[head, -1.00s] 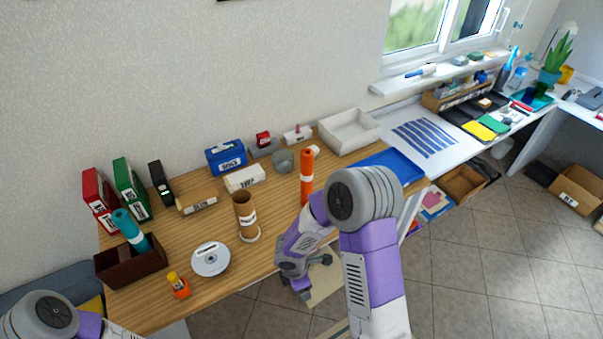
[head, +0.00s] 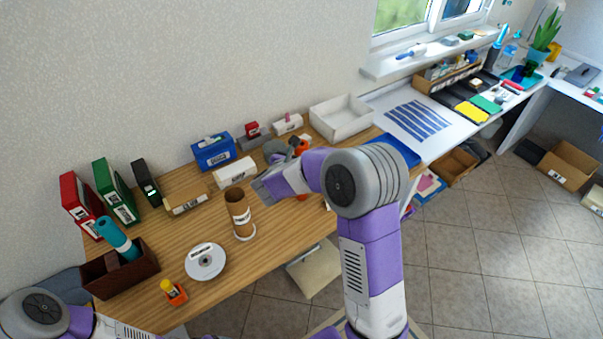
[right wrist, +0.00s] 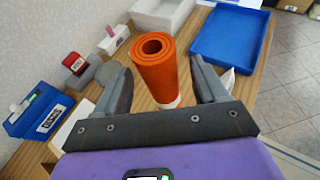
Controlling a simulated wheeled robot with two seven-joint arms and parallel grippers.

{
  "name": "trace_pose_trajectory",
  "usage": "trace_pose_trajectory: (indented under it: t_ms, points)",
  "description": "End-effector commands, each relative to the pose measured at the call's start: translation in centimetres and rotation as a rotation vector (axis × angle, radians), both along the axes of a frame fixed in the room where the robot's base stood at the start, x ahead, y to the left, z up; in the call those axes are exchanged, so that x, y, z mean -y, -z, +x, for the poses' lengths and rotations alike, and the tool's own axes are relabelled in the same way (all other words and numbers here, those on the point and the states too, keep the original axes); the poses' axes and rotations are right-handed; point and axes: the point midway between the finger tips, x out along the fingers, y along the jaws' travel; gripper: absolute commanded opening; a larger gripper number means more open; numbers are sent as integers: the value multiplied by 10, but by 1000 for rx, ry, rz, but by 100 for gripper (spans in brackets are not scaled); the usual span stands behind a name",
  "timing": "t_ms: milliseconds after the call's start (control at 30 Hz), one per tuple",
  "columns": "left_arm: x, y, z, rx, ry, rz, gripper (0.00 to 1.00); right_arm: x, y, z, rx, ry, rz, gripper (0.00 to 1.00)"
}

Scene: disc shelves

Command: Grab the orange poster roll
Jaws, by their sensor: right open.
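The orange poster roll (right wrist: 160,76) stands upright on the wooden desk. In the right wrist view its open spiral end faces the camera, with a pale band near its foot. My right gripper (head: 287,154) is open, and its two fingers stand on either side of the roll, with gaps to it. In the head view my right arm hides most of the roll; only orange bits show, such as its top (head: 302,145). My left arm shows at the lower left of the head view, but its gripper is out of view.
A brown cardboard tube (head: 240,214) stands left of my right gripper. A white box (head: 235,172), a blue box (head: 213,153) and a white tray (head: 342,118) are near the wall. A blue tray (right wrist: 229,46) lies right of the roll. A disc (head: 206,262) lies in front.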

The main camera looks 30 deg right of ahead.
Motion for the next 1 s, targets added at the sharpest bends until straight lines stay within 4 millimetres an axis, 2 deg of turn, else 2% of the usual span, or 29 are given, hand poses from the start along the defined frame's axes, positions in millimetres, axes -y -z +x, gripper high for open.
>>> trace_pose_trajectory:
  t_ms: [167, 433, 867, 900, 1000]
  points:
    - [0, 1, 0, 0, 0, 0, 70, 15, 9, 12, 0, 1, 1, 71]
    - [0, 1, 0, 0, 0, 0, 70, 16, 9, 13, -1, 0, 2, 70]
    - [0, 1, 0, 0, 0, 0, 70, 16, 9, 13, -1, 0, 2, 4]
    - [0, 1, 0, 0, 0, 0, 70, 16, 9, 13, -1, 0, 2, 0]
    - [0, 1, 0, 0, 0, 0, 70, 16, 9, 13, -1, 0, 2, 0]
